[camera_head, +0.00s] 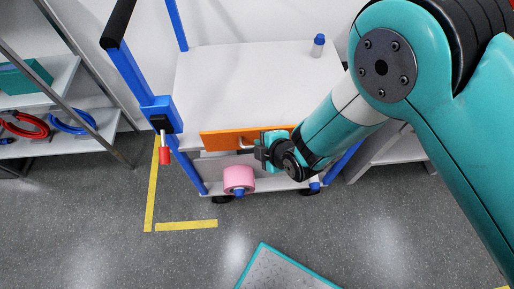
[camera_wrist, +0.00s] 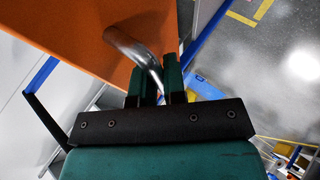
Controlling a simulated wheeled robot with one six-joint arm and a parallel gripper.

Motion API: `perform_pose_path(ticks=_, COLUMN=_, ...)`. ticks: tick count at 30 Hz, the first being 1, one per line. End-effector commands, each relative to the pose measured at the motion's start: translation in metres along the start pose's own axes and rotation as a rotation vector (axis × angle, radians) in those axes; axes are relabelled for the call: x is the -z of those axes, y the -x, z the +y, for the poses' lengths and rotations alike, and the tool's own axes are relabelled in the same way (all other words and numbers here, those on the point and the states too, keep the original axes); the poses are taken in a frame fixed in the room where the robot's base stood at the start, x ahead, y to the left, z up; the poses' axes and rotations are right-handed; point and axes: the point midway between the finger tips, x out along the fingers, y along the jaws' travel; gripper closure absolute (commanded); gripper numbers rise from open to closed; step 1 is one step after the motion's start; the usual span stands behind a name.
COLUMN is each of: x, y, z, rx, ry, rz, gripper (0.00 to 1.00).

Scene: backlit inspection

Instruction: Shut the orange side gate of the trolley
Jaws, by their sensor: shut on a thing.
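The trolley (camera_head: 225,80) has blue posts and white shelves in the head view. Its orange side gate (camera_head: 220,138) shows at the trolley's near side, below the top shelf's level; its right part is hidden behind my gripper. The gate's orange panel (camera_wrist: 85,30) fills the upper left of the wrist view. A bent metal handle (camera_wrist: 133,47) sticks out from it. My gripper (camera_head: 258,150) is at the handle, and its fingers (camera_wrist: 160,85) are shut on the handle's bar in the wrist view. Whether the gate is latched cannot be told.
A pink roll (camera_head: 239,179) sits on the lower shelf below the gate. A red-handled latch (camera_head: 164,150) hangs at the left post. A small bottle (camera_head: 318,45) stands on the top shelf. A teal-edged platform (camera_head: 285,270) lies in front; grey floor around it is clear.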

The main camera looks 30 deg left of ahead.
Motion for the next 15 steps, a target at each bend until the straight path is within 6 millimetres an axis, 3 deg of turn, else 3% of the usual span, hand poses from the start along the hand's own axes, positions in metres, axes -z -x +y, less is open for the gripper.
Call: perform_pose_path(ticks=15, x=-0.0044, y=-0.0003, z=0.0044, rx=-0.003, ry=0.002, rz=-0.009, gripper=1.0)
